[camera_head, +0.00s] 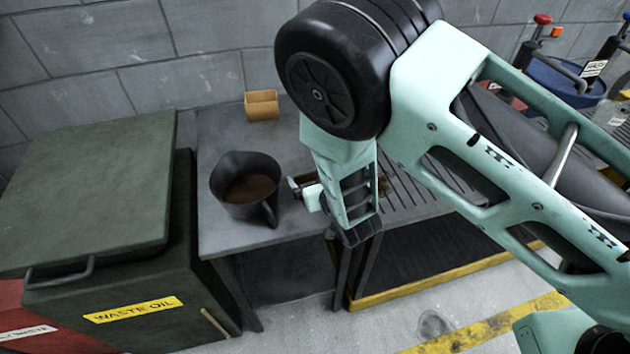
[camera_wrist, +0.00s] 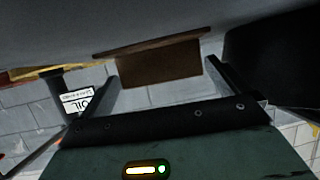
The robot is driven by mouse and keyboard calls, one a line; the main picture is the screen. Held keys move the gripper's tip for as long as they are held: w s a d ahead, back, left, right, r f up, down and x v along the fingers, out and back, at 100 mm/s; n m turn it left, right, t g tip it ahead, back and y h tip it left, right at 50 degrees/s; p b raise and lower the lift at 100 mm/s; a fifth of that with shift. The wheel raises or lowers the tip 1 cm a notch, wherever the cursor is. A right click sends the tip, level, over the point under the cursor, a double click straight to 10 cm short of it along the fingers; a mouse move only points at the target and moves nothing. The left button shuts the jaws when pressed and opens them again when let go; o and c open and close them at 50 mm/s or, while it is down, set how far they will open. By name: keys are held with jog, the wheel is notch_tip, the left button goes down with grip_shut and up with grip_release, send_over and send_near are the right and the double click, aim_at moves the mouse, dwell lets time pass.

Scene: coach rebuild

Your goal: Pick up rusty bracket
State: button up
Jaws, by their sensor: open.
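The rusty bracket (camera_wrist: 158,62) is a brown piece with a wide flat edge and an upright face. In the wrist view it lies against the grey tabletop, which fills the upper part of this inverted picture. My gripper (camera_wrist: 162,72) is open, with one finger on each side of the bracket's face. I cannot tell whether either finger touches it. In the head view my gripper (camera_head: 340,187) is low over the worktable (camera_head: 222,150); my wrist hides most of the bracket, and only small brown bits show beside it.
A dark pot (camera_head: 245,184) with brown contents stands close left of my gripper. A small tan box (camera_head: 262,105) is at the back by the wall. A green waste oil bin (camera_head: 90,200) stands left of the table. Slots cover the table's right side.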

jog(key=c, duration=0.9)
jog(key=shift+o, duration=0.2)
jog(key=shift+r, duration=0.1)
